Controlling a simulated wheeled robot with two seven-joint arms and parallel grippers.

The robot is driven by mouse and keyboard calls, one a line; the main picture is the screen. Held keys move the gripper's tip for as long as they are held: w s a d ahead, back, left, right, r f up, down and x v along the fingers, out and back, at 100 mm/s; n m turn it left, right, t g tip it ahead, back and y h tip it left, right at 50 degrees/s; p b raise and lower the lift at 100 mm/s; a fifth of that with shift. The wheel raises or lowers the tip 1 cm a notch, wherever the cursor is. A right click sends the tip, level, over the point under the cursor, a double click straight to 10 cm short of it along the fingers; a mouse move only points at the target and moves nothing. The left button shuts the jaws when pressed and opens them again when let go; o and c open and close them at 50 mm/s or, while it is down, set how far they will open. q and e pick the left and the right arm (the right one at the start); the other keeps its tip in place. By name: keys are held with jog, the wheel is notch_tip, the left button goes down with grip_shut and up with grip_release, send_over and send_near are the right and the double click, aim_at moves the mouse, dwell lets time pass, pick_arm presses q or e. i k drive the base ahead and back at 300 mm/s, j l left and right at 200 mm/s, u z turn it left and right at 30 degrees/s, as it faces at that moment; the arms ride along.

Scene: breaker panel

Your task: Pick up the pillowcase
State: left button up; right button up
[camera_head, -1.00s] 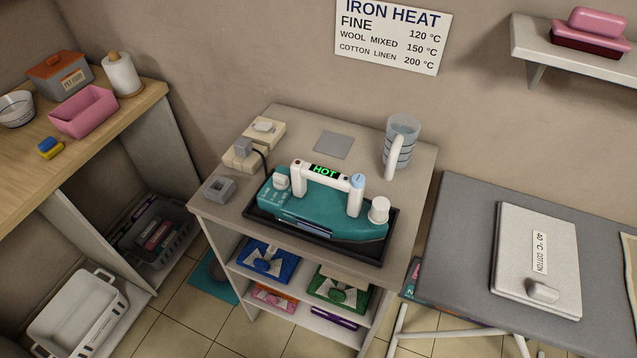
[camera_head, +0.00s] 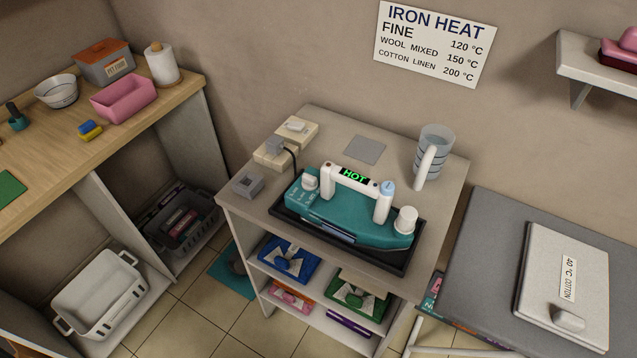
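The pillowcase may be the flat, off-white folded piece (camera_head: 562,262) with a label reading "40 °C COTTON", but I cannot tell for sure. It lies on the grey ironing board (camera_head: 480,250) at the right. A small pale knob-like piece (camera_head: 569,318) sits on its near edge. Neither of my grippers shows in the head view.
A teal iron (camera_head: 352,220) reading "HOT" sits on a black tray on the middle stand (camera_head: 310,120). A measuring jug (camera_head: 432,150) stands behind it. A wooden counter (camera_head: 60,165) with a pink bin (camera_head: 124,97) is at left. Baskets (camera_head: 100,292) sit beneath.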

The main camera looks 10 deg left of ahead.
aim_at(563, 289)
jog(key=z, duration=1.55)
jog(key=l+u, duration=0.1)
jog(key=l, duration=0.2)
jog(key=k+l, duration=0.15)
jog(key=l, duration=0.15)
jog(key=i+u, duration=0.05)
